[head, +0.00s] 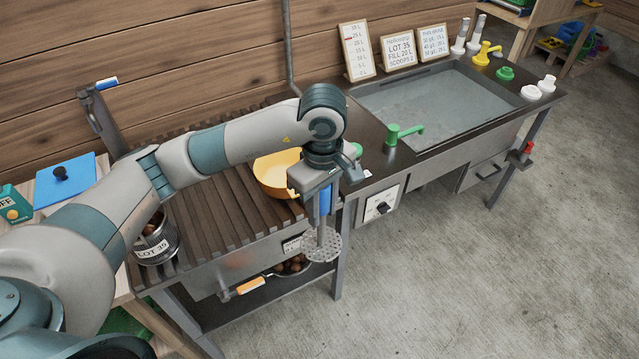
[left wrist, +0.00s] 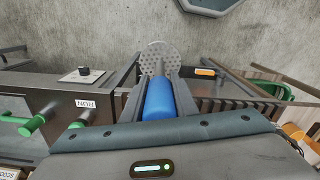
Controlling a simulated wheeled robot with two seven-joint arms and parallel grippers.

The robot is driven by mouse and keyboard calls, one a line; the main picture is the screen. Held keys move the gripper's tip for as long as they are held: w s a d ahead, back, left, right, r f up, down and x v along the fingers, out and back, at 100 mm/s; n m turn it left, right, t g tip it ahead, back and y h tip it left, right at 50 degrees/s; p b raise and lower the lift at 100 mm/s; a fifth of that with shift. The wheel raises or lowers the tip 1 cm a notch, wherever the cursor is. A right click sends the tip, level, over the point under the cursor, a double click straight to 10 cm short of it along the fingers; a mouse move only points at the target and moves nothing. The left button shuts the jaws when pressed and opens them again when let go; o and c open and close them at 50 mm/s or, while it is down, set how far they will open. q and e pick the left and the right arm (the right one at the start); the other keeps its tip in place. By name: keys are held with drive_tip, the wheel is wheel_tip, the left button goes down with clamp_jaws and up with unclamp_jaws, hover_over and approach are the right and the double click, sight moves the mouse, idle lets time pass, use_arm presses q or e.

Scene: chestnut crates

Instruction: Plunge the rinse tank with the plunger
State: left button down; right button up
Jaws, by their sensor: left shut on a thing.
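My left gripper (head: 322,182) is shut on the blue handle of the plunger (head: 322,243), which hangs upright with its perforated grey disc at the bottom. The plunger is in front of the slatted bench, clear of the tank. In the left wrist view the blue handle (left wrist: 160,100) lies between the fingers, with the perforated disc (left wrist: 160,57) beyond. The rinse tank (head: 440,100) is a wide, water-filled basin sunk in the dark counter at the back right. My right gripper does not show.
A yellow bowl (head: 277,174) sits on the slatted bench (head: 215,220) behind the gripper. A green tap (head: 404,133) stands at the tank's near left edge. Signs (head: 357,52) stand behind the tank; green, yellow and white fittings (head: 505,73) line its right side. The floor in front is clear.

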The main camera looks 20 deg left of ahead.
use_arm(q)
drive_tip(key=s+d+f+m, duration=0.2)
drive_tip(key=s+f+m, duration=0.65)
drive_tip(key=m, duration=0.25)
drive_tip(key=a+f+m, duration=0.1)
drive_tip(key=a+f, duration=0.1)
drive_tip(key=a, duration=0.4)
drive_tip(key=shift+s+f+m, duration=0.3)
drive_tip(key=shift+s, duration=0.05)
